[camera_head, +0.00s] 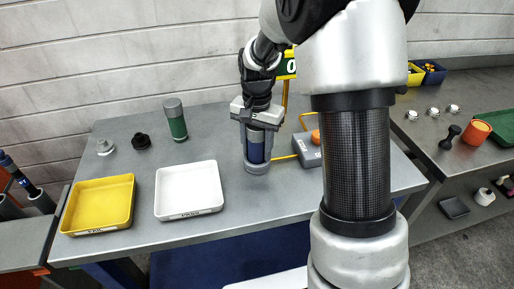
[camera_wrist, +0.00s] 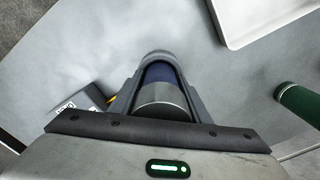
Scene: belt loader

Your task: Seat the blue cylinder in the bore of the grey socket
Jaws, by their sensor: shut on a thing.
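The blue cylinder (camera_head: 255,150) stands about upright below my gripper (camera_head: 257,128), and the jaws are shut on its upper part. In the wrist view the cylinder (camera_wrist: 160,74) shows blue with a metallic grey end (camera_wrist: 163,96) between the fingers (camera_wrist: 160,80). The grey socket (camera_head: 257,168) is a wider ring on the table right at the cylinder's lower end. The cylinder's lower end appears to be at or inside the socket's bore. The bore itself is hidden, so I cannot tell how deep it sits.
A white tray (camera_head: 189,211) and a yellow tray (camera_head: 76,230) lie to the left. A green cylinder (camera_head: 176,122), a black part (camera_head: 141,142) and a light grey part (camera_head: 105,148) stand behind them.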

